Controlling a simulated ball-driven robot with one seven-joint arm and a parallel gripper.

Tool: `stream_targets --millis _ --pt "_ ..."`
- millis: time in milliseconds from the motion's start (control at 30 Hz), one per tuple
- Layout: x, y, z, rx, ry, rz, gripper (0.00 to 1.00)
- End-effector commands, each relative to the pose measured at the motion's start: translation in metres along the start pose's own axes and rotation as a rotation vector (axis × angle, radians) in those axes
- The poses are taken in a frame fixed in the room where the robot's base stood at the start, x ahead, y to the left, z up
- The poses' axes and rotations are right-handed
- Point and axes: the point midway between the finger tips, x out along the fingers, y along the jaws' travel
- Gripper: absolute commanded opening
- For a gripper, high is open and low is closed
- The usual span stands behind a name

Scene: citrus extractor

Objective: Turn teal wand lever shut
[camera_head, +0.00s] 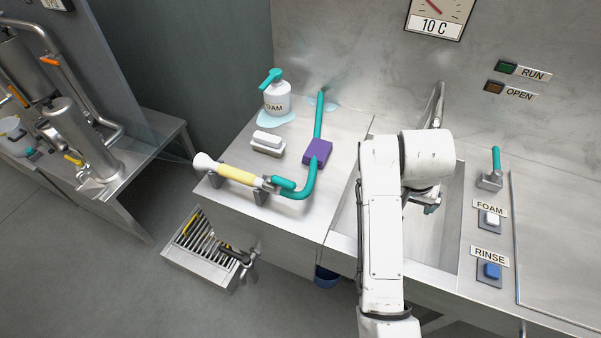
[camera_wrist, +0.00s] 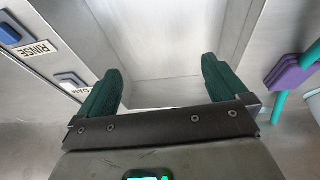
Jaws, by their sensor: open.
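The wand (camera_head: 236,176) has a yellow grip and a white nozzle and lies across a stand on the left counter. A short teal lever (camera_head: 283,183) sits at the wand's right end, beside where the teal hose (camera_head: 309,184) joins. Pale streaks show at the nozzle, perhaps spray. My gripper (camera_head: 430,207) is over the sink, well to the right of the wand, and mostly hidden by my arm. In the wrist view my gripper (camera_wrist: 160,88) has two green fingers spread wide with nothing between them. The wand and its lever are not in the wrist view.
A purple block (camera_head: 318,152) sits on the hose and also shows in the wrist view (camera_wrist: 291,76). A foam bottle (camera_head: 277,99) and a white-topped block (camera_head: 267,143) stand behind the wand. Right of the sink (camera_head: 450,230) are another teal lever (camera_head: 496,160) and FOAM and RINSE buttons.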

Motion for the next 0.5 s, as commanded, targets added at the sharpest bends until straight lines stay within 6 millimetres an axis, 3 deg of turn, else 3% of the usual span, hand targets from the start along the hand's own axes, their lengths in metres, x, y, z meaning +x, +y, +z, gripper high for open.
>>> stream_targets --millis 33,200,400,500 --pt "-0.011 -0.025 -0.009 0.013 -0.017 -0.012 1.0" --pt "-0.05 -0.101 -0.018 0.059 -0.103 -0.033 1.0" --pt "-0.108 -0.19 -0.004 0.063 -0.218 -0.059 1.0" --pt "-0.133 -0.221 0.007 0.054 -0.262 -0.065 1.0"
